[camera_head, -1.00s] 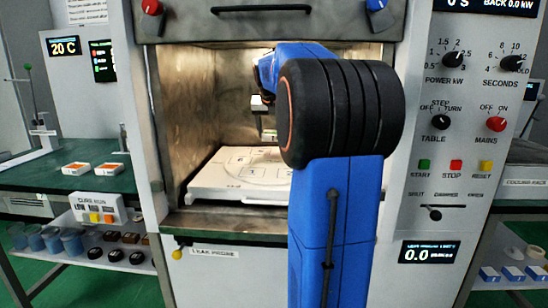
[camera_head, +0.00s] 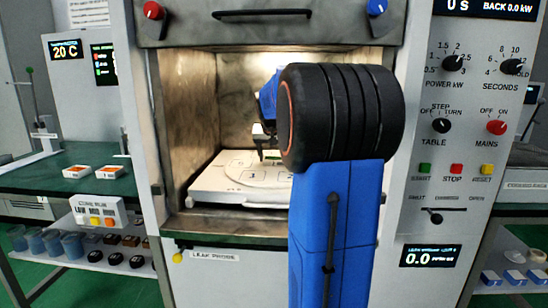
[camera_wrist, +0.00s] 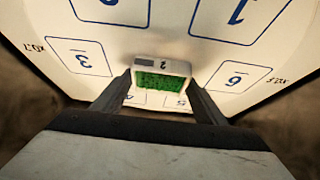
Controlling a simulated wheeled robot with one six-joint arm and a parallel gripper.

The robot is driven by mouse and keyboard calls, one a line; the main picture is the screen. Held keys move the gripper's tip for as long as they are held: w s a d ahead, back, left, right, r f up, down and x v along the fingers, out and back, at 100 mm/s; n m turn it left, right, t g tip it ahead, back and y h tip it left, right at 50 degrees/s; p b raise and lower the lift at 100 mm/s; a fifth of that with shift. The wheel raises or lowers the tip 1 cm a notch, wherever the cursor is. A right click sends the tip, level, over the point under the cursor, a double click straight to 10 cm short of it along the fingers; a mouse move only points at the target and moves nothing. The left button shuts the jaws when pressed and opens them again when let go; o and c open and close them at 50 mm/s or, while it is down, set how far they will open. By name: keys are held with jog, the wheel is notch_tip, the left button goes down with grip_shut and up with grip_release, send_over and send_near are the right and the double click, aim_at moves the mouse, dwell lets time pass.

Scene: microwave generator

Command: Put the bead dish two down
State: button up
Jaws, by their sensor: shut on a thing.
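My gripper (camera_wrist: 159,88) is shut on a small white dish with green beads, the bead dish two (camera_wrist: 161,72), marked 2 on its rim. In the wrist view it is between both fingers, above the plate near squares 5 and 6. I cannot tell whether it touches the plate. The white plate (camera_wrist: 168,35) has numbered squares; 1, 3, 5 and 6 are readable, and another is cut off at the top. In the head view the plate (camera_head: 215,187) lies on the chamber floor, with my gripper (camera_head: 266,150) low over it. My arm hides the chamber's right part.
The control panel (camera_head: 465,130) is on the right. Two white-and-orange trays (camera_head: 92,171) lie on the green bench (camera_head: 40,180) at left.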

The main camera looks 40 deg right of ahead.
jog(key=shift+f, duration=0.1)
jog(key=o, duration=1.1)
jog(key=v, duration=1.2)
jog(key=s+a+f+n+y, duration=0.1)
jog(key=s+a+f+n, duration=0.15)
jog(key=a, duration=0.55)
jog(key=s+a+f+n+y, duration=0.1)
jog(key=s+a+f, duration=0.3)
jog(key=a, duration=0.4)
jog(key=s+a+f+n+y, duration=0.15)
jog(key=s+a+f, duration=0.25)
jog(key=a, duration=0.4)
jog(key=s+a+f+n+y, duration=0.1)
jog(key=s+a+f+n, duration=0.4)
jog(key=s+a+f, duration=0.6)
jog(key=s+f, duration=0.3)
jog(key=shift+s+a+f+t, duration=0.3)
jog(key=shift+a+f, duration=0.05)
jog(key=shift+a, duration=0.05)
